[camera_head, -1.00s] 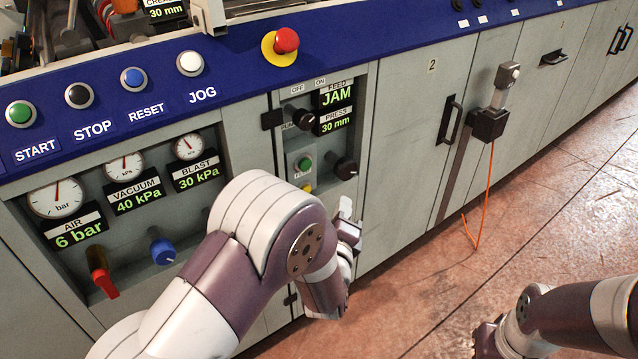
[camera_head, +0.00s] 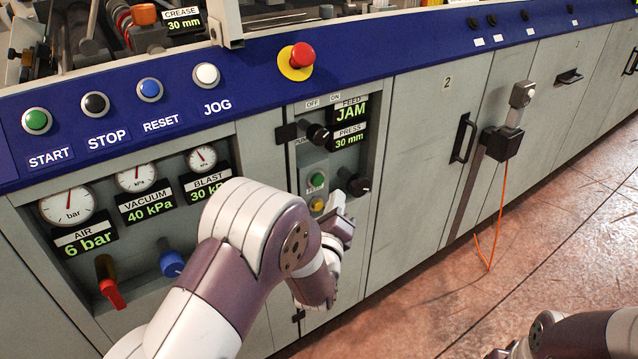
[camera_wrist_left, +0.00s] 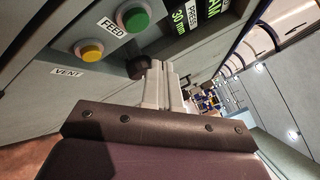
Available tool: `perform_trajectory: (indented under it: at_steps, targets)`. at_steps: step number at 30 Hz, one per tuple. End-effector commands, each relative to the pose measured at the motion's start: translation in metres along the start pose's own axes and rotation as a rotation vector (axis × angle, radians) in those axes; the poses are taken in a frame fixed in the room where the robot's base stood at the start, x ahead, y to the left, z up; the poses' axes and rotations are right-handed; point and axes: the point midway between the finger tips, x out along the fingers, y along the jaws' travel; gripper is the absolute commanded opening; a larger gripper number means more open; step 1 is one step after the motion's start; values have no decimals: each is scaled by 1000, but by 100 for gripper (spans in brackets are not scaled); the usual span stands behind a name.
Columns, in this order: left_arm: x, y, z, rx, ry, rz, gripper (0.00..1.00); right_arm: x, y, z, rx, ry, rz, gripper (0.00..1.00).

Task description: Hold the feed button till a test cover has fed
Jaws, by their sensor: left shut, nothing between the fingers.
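The green FEED button (camera_head: 317,180) sits on a small grey panel in the recess under the blue strip, above the yellow VENT button (camera_head: 317,203). In the left wrist view the green FEED button (camera_wrist_left: 133,17) and yellow VENT button (camera_wrist_left: 90,50) are clear, with labels. My left gripper (camera_head: 338,207) is just right of and below the buttons, its fingers shut and empty. In the left wrist view its fingertips (camera_wrist_left: 163,72) are apart from the FEED button. The FEED display (camera_head: 350,113) reads JAM. No test cover is identifiable. My right gripper (camera_head: 499,353) barely shows at the bottom edge.
Black knobs (camera_head: 358,186) and (camera_head: 318,134) stick out close to the buttons. A red emergency stop (camera_head: 301,56) is above. Gauges (camera_head: 67,206) and a red valve handle (camera_head: 111,292) are at left. An orange cable (camera_head: 492,240) hangs at right; the floor there is open.

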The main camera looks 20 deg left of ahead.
Motion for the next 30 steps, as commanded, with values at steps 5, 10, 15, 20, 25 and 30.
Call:
perform_trajectory:
  at_steps: [5, 10, 15, 20, 25, 30]
  targets:
    - [14, 11, 10, 1, -1, 2, 0, 2, 0, 0, 0, 0, 0, 0]
    - [21, 16, 16, 1, 0, 1, 0, 3, 0, 0, 0, 0, 0, 0]
    - [23, 16, 16, 1, 1, 0, 0, 3, 0, 0, 0, 0, 0, 0]
    - [23, 16, 16, 1, 1, 0, 0, 2, 0, 0, 0, 0, 0, 0]
    - [22, 16, 16, 1, 1, 0, 0, 3, 0, 0, 0, 0, 0, 0]
    - [22, 16, 16, 1, 1, 0, 0, 3, 0, 0, 0, 0, 0, 0]
